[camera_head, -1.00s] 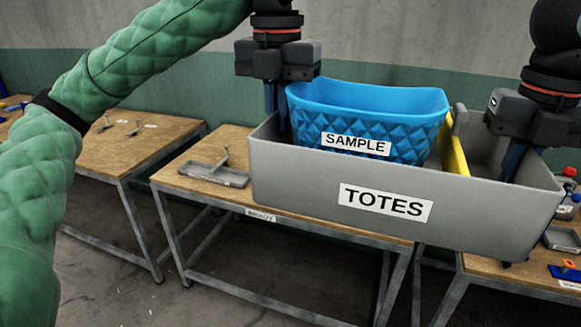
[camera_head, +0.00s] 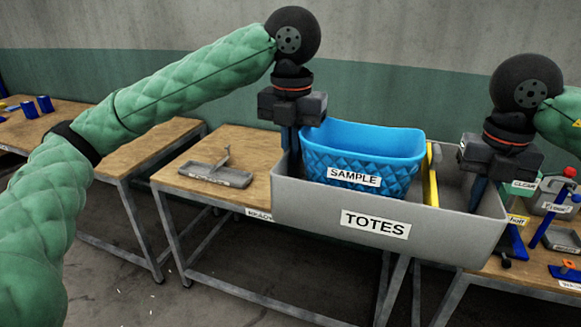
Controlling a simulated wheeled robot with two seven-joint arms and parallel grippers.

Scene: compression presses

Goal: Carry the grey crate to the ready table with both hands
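The grey crate (camera_head: 318,207), labelled TOTES, is in the middle right of the head view, over the right part of the table labelled READY (camera_head: 225,213). It holds a blue basket (camera_head: 335,160) labelled SAMPLE and a yellow thing (camera_head: 432,180). My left gripper (camera_head: 291,160) points down at the crate's left end, and my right gripper (camera_head: 478,190) points down at its right end. Each appears closed on the end wall, with the fingertips partly hidden by the crate. I cannot tell whether the crate's underside touches the table.
A grey tray with a handle (camera_head: 217,175) lies on the ready table, left of the crate. Another wooden table (camera_head: 135,160) stands further left. A table at the right carries bins (camera_head: 553,200) and blue tools (camera_head: 515,243). A gap separates the tables.

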